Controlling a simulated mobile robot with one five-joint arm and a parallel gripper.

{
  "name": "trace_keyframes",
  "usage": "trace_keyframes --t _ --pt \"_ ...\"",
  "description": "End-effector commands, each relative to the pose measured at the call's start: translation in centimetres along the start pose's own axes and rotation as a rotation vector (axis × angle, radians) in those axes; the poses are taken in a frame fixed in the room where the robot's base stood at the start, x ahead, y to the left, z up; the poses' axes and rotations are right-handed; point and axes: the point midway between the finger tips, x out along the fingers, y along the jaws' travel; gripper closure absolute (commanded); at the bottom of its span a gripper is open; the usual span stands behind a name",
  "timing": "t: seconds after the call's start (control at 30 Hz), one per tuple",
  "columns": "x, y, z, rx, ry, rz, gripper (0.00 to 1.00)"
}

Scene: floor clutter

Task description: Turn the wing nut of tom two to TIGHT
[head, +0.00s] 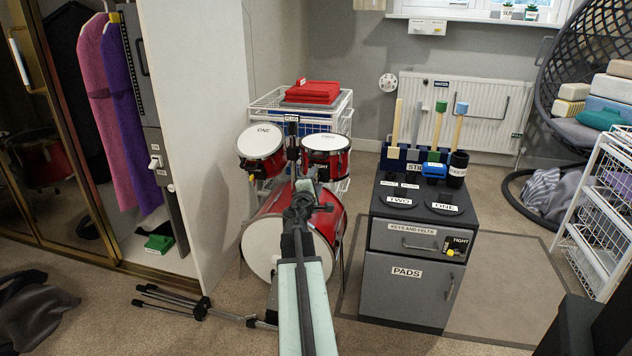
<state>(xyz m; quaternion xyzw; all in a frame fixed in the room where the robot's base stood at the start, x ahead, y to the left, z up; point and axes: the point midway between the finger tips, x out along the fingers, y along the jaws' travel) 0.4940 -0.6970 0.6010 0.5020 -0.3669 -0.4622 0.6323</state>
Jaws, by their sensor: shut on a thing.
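The red drum kit stands ahead in the head view. The left tom (261,142) is marked ONE. The right tom (336,160), taken as tom two, has a white head and a red shell. My gripper (311,174) is at the end of my arm, just below and left of the right tom, in front of the red bass drum (330,218). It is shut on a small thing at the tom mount. This seems to be the wing nut, but my gripper and arm hide it, so its setting cannot be read.
A grey cabinet (405,290) stands to the right, with pads marked TWO (399,202) and ONE (445,209) on top and a TIGHT label (458,240) on its front. A fallen black stand (195,306) lies at the lower left. Carpet is clear between kit and cabinet.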

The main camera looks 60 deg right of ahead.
Motion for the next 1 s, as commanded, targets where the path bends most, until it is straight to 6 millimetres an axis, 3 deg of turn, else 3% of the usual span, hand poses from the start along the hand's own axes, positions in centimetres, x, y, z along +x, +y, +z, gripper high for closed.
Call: trace_keyframes --t 0.4,0.93,0.97,1.0 --pt "-0.10 -0.18 0.17 0.175 -0.004 -0.001 0.90" --pt "-0.09 -0.19 0.19 0.196 -0.005 -0.001 0.90" --pt "-0.09 -0.19 0.20 0.196 -0.005 -0.001 0.44" --pt "-0.08 -0.19 0.18 0.195 -0.005 -0.001 0.33"
